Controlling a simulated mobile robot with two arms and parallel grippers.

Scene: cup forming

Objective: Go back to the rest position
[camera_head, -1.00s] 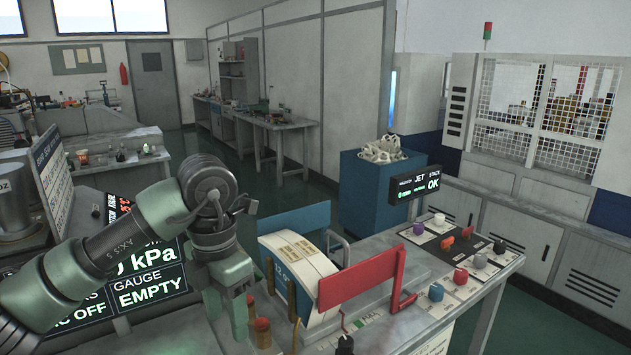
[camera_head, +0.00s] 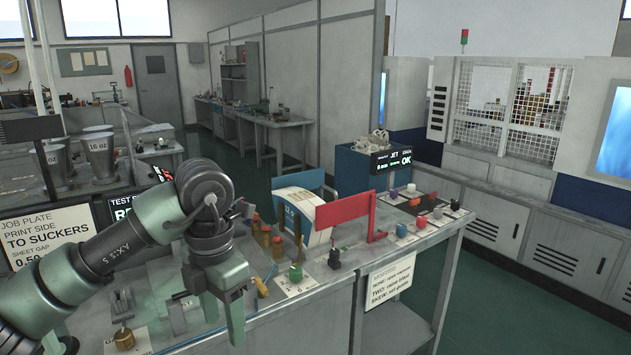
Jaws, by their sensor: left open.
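My left gripper (camera_head: 226,318) hangs from the green arm that comes in from the left. It points down above the grey workbench (camera_head: 290,315), at the bench's front part. Its fingers are apart and I see nothing held between them. Much of the arm hides the bench's left side. My right gripper is not in view.
A red plate (camera_head: 343,211) stands on the bench beside a white curved panel (camera_head: 298,207). Small coloured knobs (camera_head: 422,222) sit at its right end. Several metal cups (camera_head: 99,155) stand at the left. A blue bin (camera_head: 352,170) is behind. Floor at right is clear.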

